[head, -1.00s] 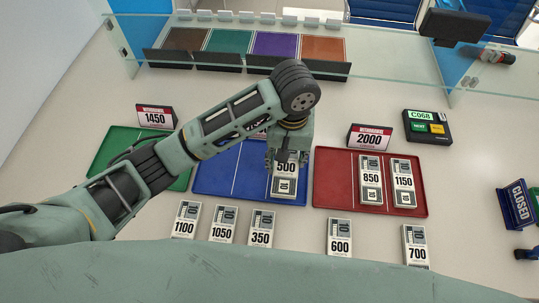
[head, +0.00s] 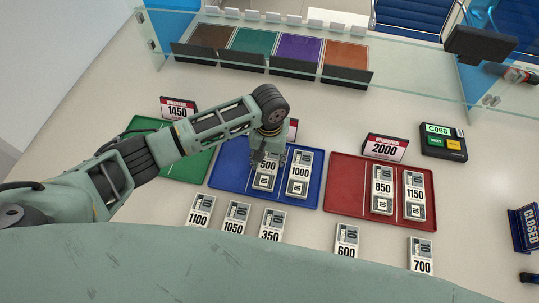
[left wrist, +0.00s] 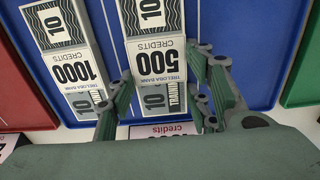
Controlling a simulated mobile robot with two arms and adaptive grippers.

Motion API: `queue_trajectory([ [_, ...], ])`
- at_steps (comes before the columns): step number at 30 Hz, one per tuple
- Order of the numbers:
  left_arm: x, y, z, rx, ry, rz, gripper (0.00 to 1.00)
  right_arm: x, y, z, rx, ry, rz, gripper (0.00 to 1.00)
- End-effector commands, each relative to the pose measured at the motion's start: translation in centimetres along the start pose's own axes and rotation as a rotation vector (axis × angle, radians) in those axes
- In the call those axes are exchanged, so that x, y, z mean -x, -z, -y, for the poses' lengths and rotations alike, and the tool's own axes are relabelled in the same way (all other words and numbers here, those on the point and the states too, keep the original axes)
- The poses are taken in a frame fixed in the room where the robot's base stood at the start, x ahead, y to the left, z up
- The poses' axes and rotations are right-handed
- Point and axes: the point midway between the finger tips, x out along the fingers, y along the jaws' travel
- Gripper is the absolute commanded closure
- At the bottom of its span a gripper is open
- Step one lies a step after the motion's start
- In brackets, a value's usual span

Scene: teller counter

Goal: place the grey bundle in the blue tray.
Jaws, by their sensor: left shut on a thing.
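The grey bundle marked 500 (head: 265,174) is held in my left gripper (head: 267,156), over the left part of the blue tray (head: 232,180). In the left wrist view the 500 bundle (left wrist: 155,60) sits between the fingers of the left gripper (left wrist: 160,88), and the blue tray (left wrist: 245,50) lies beneath. The bundle looks nearer the camera than its neighbour; whether it touches the tray floor I cannot tell. A bundle marked 1000 (head: 299,173) lies in the tray just to its right in the head view. My right gripper is not in view.
The red tray (head: 343,192) holds bundles marked 850 (head: 382,188) and 1150 (head: 414,193). The green tray (head: 190,170) is partly behind my arm. Several bundles, including 1050 (head: 236,216) and 600 (head: 346,240), lie along the front. A glass screen (head: 410,85) stands behind.

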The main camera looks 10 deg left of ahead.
Motion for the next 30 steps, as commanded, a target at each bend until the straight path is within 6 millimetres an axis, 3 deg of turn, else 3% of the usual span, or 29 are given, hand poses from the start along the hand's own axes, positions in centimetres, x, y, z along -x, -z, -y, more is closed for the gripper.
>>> queue_trajectory([
  [9,-0.3,0.0,0.0,0.001,0.0,0.001,0.81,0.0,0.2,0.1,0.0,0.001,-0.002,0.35],
  [10,-0.3,0.0,0.0,0.001,0.0,0.0,0.51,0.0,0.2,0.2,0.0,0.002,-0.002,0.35],
  [15,-0.2,0.0,0.0,0.001,0.0,0.0,0.36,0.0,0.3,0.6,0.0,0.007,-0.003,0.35],
  [25,-0.1,0.0,0.0,0.0,0.0,-0.001,0.35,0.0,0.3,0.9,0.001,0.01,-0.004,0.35],
  [30,1.6,0.1,-0.1,0.0,-0.003,-0.003,0.35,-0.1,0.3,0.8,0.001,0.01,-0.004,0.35],
])
